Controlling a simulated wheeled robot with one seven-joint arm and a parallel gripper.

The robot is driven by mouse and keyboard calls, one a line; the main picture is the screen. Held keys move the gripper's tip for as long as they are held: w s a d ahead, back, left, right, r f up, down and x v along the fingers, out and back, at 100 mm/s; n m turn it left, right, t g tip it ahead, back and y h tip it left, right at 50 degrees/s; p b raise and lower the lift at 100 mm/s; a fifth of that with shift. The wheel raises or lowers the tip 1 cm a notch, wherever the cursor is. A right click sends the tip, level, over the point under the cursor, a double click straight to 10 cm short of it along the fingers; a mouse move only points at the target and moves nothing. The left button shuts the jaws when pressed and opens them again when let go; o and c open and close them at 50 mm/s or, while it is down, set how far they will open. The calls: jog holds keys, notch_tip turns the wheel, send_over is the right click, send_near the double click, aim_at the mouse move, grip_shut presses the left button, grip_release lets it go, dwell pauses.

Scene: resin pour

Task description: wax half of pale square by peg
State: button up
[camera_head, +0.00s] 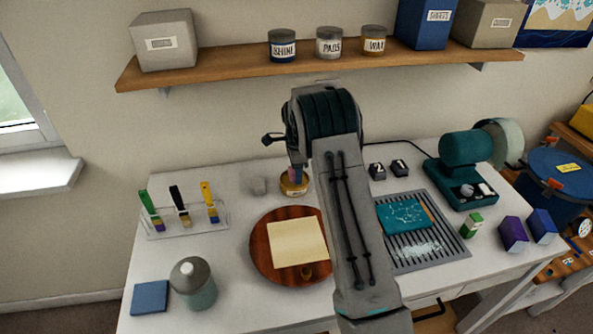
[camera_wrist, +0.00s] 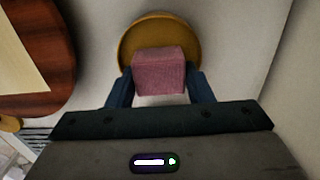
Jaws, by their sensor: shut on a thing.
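The pale square (camera_head: 298,240) lies flat on a round reddish-brown wooden board (camera_head: 262,262). My gripper (camera_wrist: 160,82) is shut on a pink block (camera_wrist: 159,72), like a pad. The block is over a round, gold-coloured open tin (camera_wrist: 128,42), also visible in the head view (camera_head: 294,188). I cannot tell whether the block touches the tin's contents. My arm hides the board's right edge.
A rack with several brushes (camera_head: 182,220) stands left. A slotted tray (camera_head: 440,244) holds a teal panel (camera_head: 405,214) at right. A teal machine (camera_head: 462,160) stands behind it. A shelf (camera_head: 215,72) hangs above.

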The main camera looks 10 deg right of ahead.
jog(key=shift+f+b, duration=0.5)
jog(key=shift+f, duration=0.1)
dwell(1.7)
jog(key=shift+r+p, duration=1.9)
jog(key=shift+r, duration=1.7)
jog(key=shift+s+f, duration=0.1)
